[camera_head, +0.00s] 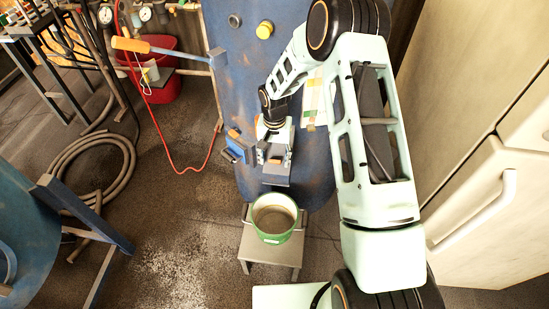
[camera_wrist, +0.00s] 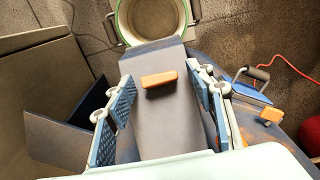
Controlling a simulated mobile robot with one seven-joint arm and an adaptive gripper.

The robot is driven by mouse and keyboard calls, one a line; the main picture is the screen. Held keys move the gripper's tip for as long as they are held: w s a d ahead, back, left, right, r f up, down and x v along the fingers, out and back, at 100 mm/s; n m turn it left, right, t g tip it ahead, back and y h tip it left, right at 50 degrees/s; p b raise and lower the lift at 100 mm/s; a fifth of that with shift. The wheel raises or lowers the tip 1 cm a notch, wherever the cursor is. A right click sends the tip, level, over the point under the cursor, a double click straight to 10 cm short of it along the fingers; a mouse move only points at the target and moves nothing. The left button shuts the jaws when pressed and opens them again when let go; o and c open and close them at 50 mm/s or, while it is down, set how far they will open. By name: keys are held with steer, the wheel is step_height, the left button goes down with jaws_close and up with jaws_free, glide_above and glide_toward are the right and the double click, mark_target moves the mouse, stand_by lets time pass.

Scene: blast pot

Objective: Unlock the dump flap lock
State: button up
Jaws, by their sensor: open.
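The blue pot body (camera_head: 243,75) stands upright at the centre of the head view. A grey chute or flap plate (camera_head: 275,180) juts from its lower front. In the wrist view an orange block (camera_wrist: 159,79) sits on that grey plate (camera_wrist: 160,115); it may be the lock piece, but I cannot tell for sure. My gripper (camera_wrist: 162,86) is open, with one blue-padded finger on each side of the block and gaps between. It also shows in the head view (camera_head: 275,152) over the chute. A blue hatch with a grey handle (camera_wrist: 255,75) and an orange-ended part (camera_wrist: 270,114) lie to the right.
A green-rimmed pail (camera_head: 274,218) stands on a low stool (camera_head: 270,253) below the chute. An orange-handled lever (camera_head: 131,45) reaches out left of the pot. A red bucket (camera_head: 160,82), hoses and a cream cabinet (camera_head: 490,200) stand around. Floor is clear left of the stool.

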steer(key=shift+c, duration=0.3)
steer(key=c, duration=1.1)
steer(key=shift+a+f, duration=0.1)
steer(key=n+b, duration=0.1)
steer(key=n+h+b, duration=0.1)
steer(key=b, duration=0.1)
steer(key=shift+s+a+f+n, duration=0.1)
steer(key=shift+f+n, duration=0.1)
steer(key=shift+n, duration=0.1)
steer(key=n+h+b, duration=0.2)
steer(key=n, duration=0.1)
steer(key=n+h+b, duration=0.1)
steer(key=b, duration=0.1)
steer(key=shift+s+a+f+n+t, duration=0.1)
steer(key=shift+s+a+n+t, duration=0.05)
steer(key=shift+s+n+t, duration=0.2)
steer(key=n+h+b, duration=0.1)
steer(key=n, duration=0.1)
steer(key=n+t+h+b, duration=0.1)
steer(key=n+b, duration=0.1)
steer(key=n, duration=0.1)
steer(key=shift+s+f+t, duration=0.1)
steer(key=shift+f+t, duration=0.05)
steer(key=shift+t, duration=0.1)
steer(key=shift+s+d+n+t+h+b, duration=0.1)
steer(key=shift+n+t+h+b, duration=0.15)
steer(key=shift+n+t+b, duration=0.55)
steer(key=shift+s+d+n+t+h+b, duration=0.1)
steer(key=shift+n+h+b, duration=0.3)
steer(key=shift+n, duration=0.85)
